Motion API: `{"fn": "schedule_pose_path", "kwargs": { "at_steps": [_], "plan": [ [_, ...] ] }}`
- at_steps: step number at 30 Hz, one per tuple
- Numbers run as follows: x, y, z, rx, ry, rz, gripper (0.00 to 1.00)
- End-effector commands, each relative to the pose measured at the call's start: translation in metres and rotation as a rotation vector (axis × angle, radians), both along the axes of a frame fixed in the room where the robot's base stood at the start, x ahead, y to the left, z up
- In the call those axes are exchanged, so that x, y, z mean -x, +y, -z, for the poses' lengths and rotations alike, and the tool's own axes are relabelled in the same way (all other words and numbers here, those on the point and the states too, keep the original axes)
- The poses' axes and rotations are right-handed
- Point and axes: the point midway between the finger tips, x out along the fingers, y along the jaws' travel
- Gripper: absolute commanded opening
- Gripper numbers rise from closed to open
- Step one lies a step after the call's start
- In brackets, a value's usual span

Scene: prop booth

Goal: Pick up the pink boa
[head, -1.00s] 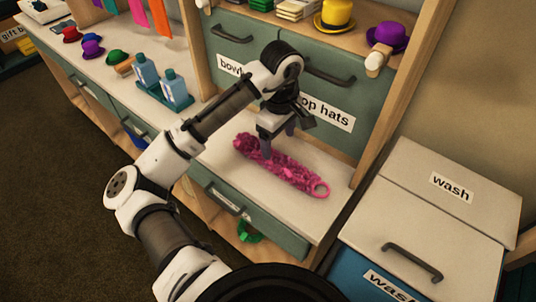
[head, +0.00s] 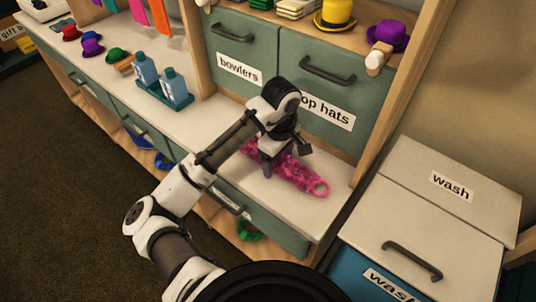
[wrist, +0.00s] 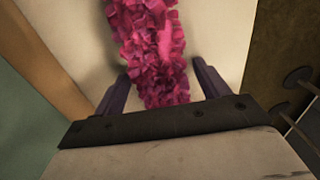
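The pink boa (head: 298,174) lies on the white counter below the drawers, with a ring at its right end. In the wrist view the boa (wrist: 155,50) runs between the two purple fingers of my gripper (wrist: 160,90). The fingers are wide apart, one on each side of the boa, with a gap to it on both sides. In the head view my gripper (head: 278,166) is low over the boa's left and middle part and hides some of it.
Drawers labelled bowlers (head: 238,70) and top hats (head: 325,108) stand behind the counter. Two blue bottles (head: 160,80) stand in a green tray to the left. A wash bin (head: 425,205) is at the right. A yellow hat (head: 335,15) and purple hat (head: 390,36) sit above.

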Motion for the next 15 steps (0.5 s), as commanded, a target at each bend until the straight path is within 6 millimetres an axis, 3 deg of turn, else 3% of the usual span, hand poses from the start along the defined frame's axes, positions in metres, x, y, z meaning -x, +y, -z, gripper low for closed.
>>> {"fn": "schedule_pose_path", "kwargs": {
  "at_steps": [1,10,15],
  "plan": [
    [0.0000,0.0000,-0.0001,0.000,0.000,0.000,0.67],
    [0.0000,0.0000,-0.0002,0.000,0.000,0.000,0.28],
    [-0.0001,0.0001,-0.0004,0.000,0.000,0.000,0.28]
  ]
}}
